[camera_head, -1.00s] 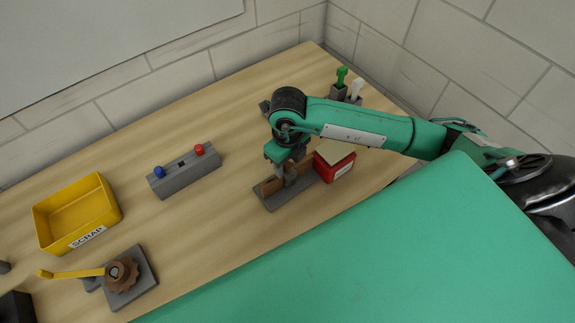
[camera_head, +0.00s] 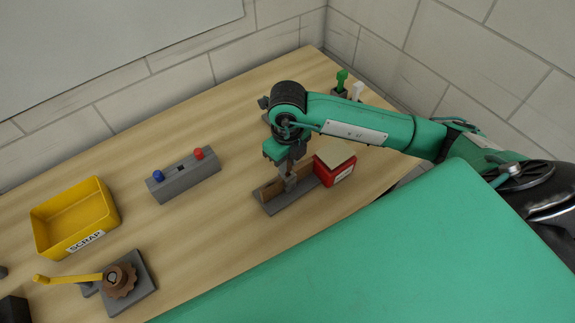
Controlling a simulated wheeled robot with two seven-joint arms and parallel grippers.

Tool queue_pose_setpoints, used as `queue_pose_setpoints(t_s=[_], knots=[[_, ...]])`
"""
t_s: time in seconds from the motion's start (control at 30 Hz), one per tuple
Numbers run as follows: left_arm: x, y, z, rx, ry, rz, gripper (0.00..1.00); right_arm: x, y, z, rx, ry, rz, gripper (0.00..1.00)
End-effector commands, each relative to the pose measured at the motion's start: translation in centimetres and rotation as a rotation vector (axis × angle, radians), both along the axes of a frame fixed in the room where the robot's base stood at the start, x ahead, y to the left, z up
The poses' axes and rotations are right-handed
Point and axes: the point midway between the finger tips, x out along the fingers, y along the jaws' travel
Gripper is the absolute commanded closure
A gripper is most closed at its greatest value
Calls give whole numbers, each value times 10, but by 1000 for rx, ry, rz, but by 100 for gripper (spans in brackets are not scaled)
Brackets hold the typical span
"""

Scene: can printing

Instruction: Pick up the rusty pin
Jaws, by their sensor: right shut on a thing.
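My right gripper (camera_head: 289,180) points down over a grey holder (camera_head: 290,199) with a brown upright part (camera_head: 270,194), near the front edge of the table. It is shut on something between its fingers. The held thing is too small and too hidden to make out, and I cannot pick out the rusty pin by its look. My left gripper is not in view.
A red box (camera_head: 338,174) with a pale top stands just right of my right gripper. A grey block (camera_head: 183,176) with blue and red knobs, a yellow scrap bin (camera_head: 107,208) and a yellow-handled crank (camera_head: 72,278) stand to the left. Green and white pieces stand at the back right.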

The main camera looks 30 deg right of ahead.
Motion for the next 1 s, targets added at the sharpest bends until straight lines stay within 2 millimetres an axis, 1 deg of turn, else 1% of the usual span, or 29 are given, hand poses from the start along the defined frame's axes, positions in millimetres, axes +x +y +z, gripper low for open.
queue_pose_setpoints(t_s=[0.03,0.17,0.3,0.43,0.5,0.6,0.8,1.0], knots=[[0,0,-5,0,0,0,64,1,0,6,-1,-4,2,100],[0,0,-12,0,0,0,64,1,0,31,1,-7,2,100],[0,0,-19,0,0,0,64,1,0,61,0,-8,2,100],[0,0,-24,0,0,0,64,1,0,92,-1,-9,2,100],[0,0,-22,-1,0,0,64,1,-1,106,-2,-7,1,100],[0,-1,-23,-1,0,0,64,1,-1,123,-3,-6,0,100],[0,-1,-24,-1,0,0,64,0,-1,151,-2,-5,0,100],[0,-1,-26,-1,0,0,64,0,-1,169,-1,-2,0,100]])
